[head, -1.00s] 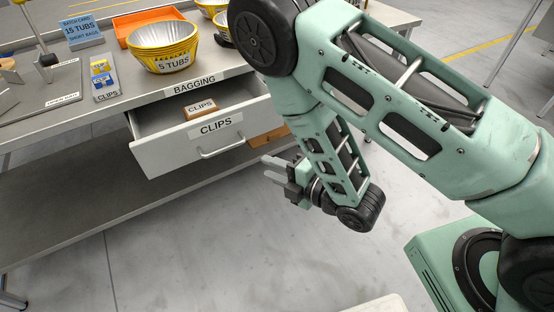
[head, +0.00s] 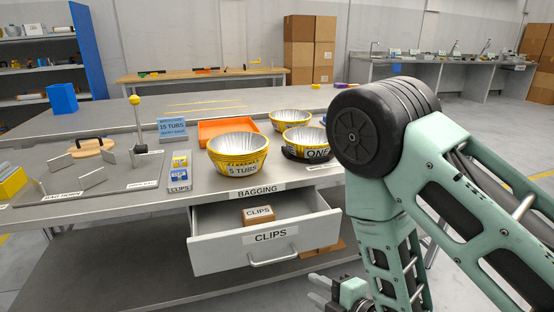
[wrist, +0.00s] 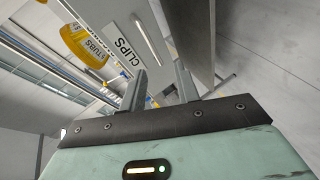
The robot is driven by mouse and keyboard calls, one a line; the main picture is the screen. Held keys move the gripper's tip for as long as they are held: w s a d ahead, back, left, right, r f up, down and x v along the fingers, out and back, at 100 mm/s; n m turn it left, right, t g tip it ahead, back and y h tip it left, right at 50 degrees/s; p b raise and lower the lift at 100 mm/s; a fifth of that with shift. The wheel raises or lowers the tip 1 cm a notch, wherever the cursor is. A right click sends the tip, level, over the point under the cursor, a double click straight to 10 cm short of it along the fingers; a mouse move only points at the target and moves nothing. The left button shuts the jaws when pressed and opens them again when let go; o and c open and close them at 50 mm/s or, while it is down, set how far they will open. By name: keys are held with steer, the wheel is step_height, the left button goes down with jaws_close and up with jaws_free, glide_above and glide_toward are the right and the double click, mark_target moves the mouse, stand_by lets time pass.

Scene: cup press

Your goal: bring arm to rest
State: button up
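My arm hangs bent at the right of the head view. My gripper (head: 320,290) is at the lower edge of that view, in front of and below the right end of the open drawer (head: 215,252) marked CLIPS, apart from it. The wrist view shows the two fingers of my gripper (wrist: 160,82) spread, with nothing between them. The drawer front also shows beyond the fingers in the wrist view (wrist: 136,36). A cardboard box (head: 258,215) labelled CLIPS sits in the drawer.
The bench (head: 110,212) carries a yellow 5 TUBS bowl (head: 238,168), two more bowls, an orange tray (head: 222,128), a blue sign (head: 172,130) and a board with upright plates (head: 90,180). Below the drawer is a dark shelf (head: 120,270). Open floor lies beyond my arm at right.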

steer(key=s+d+r+m+g+h, duration=0.2)
steer(key=s+r+m+g+h, duration=0.2)
steer(key=s+r+m+g, duration=0.4)
steer(key=s+d+r+m+g+h, duration=0.35)
steer(key=s+r+m, duration=0.25)
steer(key=s+r, duration=0.45)
step_height(320, 180, up, 17)
steer(key=a+p, duration=0.1)
steer(key=p, duration=1.6)
steer(key=shift+s+f+p, duration=0.15)
steer(key=shift+f+p, duration=0.05)
steer(key=shift+p, duration=0.2)
